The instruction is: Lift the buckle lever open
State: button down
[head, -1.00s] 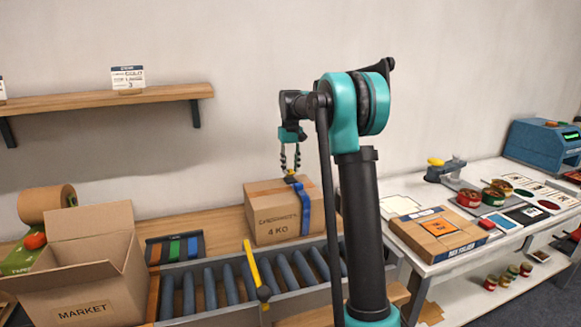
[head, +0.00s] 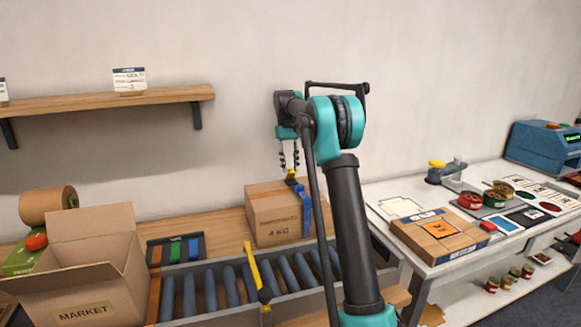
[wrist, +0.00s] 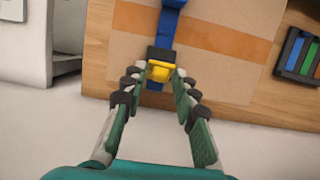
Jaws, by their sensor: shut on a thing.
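My gripper (head: 289,163) points down at the top of a closed cardboard box (head: 275,221) marked 4 KG. A blue strap (head: 305,210) runs down the box's front near its right end. A yellow buckle lever (head: 291,174) stands at the top of the box, below my fingertips. In the wrist view, the lever (wrist: 160,71) sits between the fingertips on a dark buckle body (wrist: 160,54), with the blue strap (wrist: 172,22) leading away from it. My gripper is shut on the lever. The exact finger contact is hard to see.
A roller conveyor (head: 215,288) with a yellow bar (head: 252,264) across it lies in front of the box. An open MARKET carton (head: 85,290) stands left, beside a strap rack (head: 176,249). The right bench holds a flat box (head: 438,236) and tins. A shelf (head: 110,102) hangs upper left.

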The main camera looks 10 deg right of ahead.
jog(key=c, duration=1.4)
grip_release()
jog(key=shift+c, duration=0.2)
jog(key=shift+r, duration=0.1)
jog(key=v, duration=0.7)
jog(key=shift+r, duration=0.15)
